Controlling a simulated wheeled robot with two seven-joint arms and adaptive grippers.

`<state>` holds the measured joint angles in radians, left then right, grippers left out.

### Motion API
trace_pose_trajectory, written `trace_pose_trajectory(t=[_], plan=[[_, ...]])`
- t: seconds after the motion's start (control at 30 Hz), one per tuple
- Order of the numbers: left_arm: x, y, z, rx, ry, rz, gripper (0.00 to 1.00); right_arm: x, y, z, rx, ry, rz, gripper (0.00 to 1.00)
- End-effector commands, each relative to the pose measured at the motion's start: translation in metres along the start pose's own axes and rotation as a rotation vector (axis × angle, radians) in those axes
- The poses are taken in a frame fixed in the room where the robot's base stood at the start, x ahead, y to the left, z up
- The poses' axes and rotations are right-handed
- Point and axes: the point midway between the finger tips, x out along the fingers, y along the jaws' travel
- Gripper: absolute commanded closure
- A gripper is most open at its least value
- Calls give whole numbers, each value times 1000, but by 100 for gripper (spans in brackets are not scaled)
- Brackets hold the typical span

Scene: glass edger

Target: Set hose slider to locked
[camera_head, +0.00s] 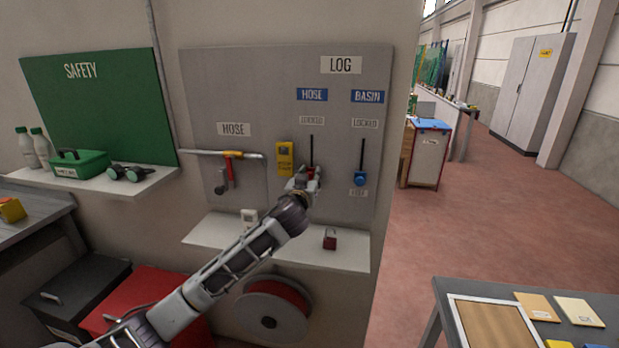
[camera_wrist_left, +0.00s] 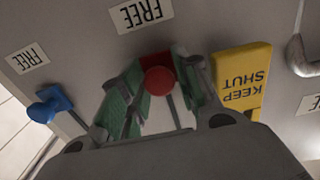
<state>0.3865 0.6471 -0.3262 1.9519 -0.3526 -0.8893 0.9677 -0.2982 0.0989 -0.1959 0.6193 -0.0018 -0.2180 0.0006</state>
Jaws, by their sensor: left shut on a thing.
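The hose slider is a red knob (camera_head: 311,173) on a dark vertical slot under the blue HOSE label (camera_head: 312,95) on the grey board. The knob is at the low end of the slot, well below the LOCKED label (camera_head: 312,120). My left gripper (camera_head: 306,181) is at the knob and partly hides it. In the left wrist view, which is upside down, the round red knob (camera_wrist_left: 158,80) sits between the green finger pads, beside a FREE label (camera_wrist_left: 142,13). The gripper is shut on it. My right gripper is not in view.
The blue basin slider (camera_head: 361,179) sits low on its own slot to the right. A yellow KEEP SHUT tag (camera_head: 285,158) hangs just left of the hose slider. A white shelf (camera_head: 340,256) with a small red block (camera_head: 330,240) juts out below. A pipe with a red valve is further left.

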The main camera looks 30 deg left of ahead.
Motion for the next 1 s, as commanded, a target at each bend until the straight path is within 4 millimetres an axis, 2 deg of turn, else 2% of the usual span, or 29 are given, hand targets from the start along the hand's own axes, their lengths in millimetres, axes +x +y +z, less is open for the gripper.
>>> trace_pose_trajectory(t=[0.17,0.37,0.77,1.0], plan=[[0,0,-7,-2,1,0,100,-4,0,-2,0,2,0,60],[0,0,-24,-3,1,0,100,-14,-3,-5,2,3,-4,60],[0,0,-60,-2,1,-1,100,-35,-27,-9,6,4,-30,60],[0,0,-80,-3,1,-1,100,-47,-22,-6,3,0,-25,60]])
